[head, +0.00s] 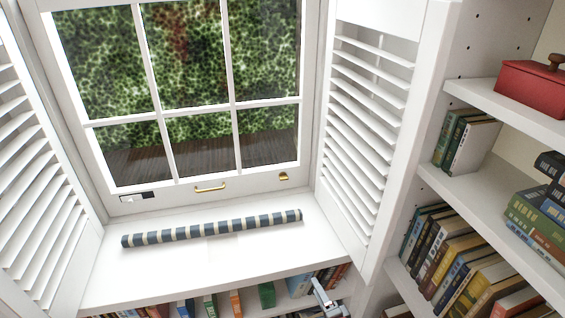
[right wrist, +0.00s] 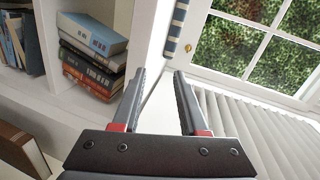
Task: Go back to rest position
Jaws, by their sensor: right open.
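My right gripper (head: 326,300) shows at the bottom edge of the head view, in front of the low bookshelf below the window sill. In the right wrist view its two fingers (right wrist: 158,98) are apart with nothing between them. A blue-and-cream striped roll (head: 212,228) lies along the white window sill (head: 190,270). One end of the roll also shows in the right wrist view (right wrist: 177,28), beyond the fingers and apart from them. My left gripper is in neither view.
Louvred shutters stand open at the left (head: 35,170) and right (head: 368,130) of the closed window (head: 185,95). Shelves at the right hold books (head: 455,262) and a red box (head: 530,88). More books (head: 236,302) line the shelf below the sill. A book stack (right wrist: 92,55) is left of the fingers.

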